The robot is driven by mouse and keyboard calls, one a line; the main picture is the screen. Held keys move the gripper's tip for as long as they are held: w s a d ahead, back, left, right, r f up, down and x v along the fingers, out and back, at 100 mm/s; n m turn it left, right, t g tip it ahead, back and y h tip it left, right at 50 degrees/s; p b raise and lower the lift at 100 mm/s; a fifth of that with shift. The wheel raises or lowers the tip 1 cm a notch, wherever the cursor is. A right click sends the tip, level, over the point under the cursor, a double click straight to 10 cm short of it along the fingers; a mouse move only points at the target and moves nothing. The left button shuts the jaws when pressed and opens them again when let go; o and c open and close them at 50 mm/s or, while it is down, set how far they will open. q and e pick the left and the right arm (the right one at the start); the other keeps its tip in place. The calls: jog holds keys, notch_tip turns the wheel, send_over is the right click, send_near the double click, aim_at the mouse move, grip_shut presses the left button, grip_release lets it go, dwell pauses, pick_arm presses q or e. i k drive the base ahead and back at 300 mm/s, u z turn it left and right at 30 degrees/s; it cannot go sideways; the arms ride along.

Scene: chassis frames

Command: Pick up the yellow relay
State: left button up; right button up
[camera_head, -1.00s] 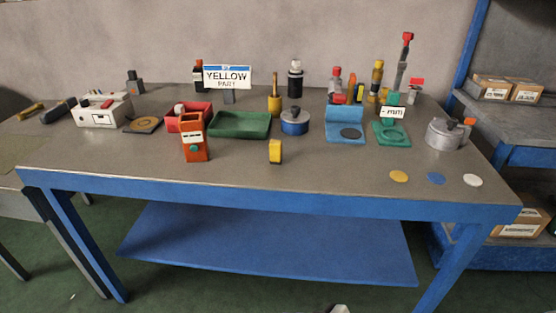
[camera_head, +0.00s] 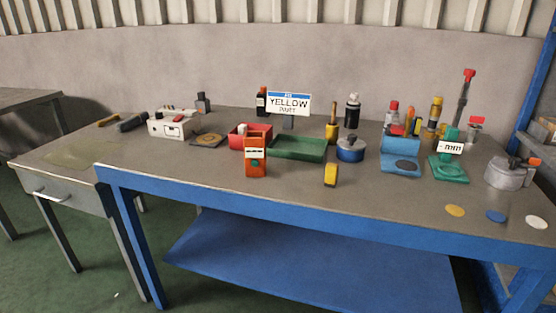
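A small yellow block with a dark side, which looks like the yellow relay (camera_head: 331,175), stands upright near the front edge of the grey-topped table (camera_head: 290,200). An orange box-shaped part (camera_head: 255,158) stands to its left. A sign reading "YELLOW" (camera_head: 289,104) stands behind, at the back of the table. Neither of my grippers is in view.
A green tray (camera_head: 298,149), a red bin (camera_head: 240,138) and a blue round pot (camera_head: 350,150) stand behind the yellow block. Blue and green holders and a grey pot (camera_head: 508,174) are to the right. Flat discs (camera_head: 455,211) lie front right. The front left tabletop is clear.

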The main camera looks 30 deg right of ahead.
aim_at(332, 169)
jog(key=z, duration=0.05)
jog(key=i, duration=1.05)
jog(key=z, duration=1.35)
jog(key=i, duration=0.6)
jog(key=z, duration=2.5)
jog(key=k, duration=0.85)
jog(key=u, duration=1.7)
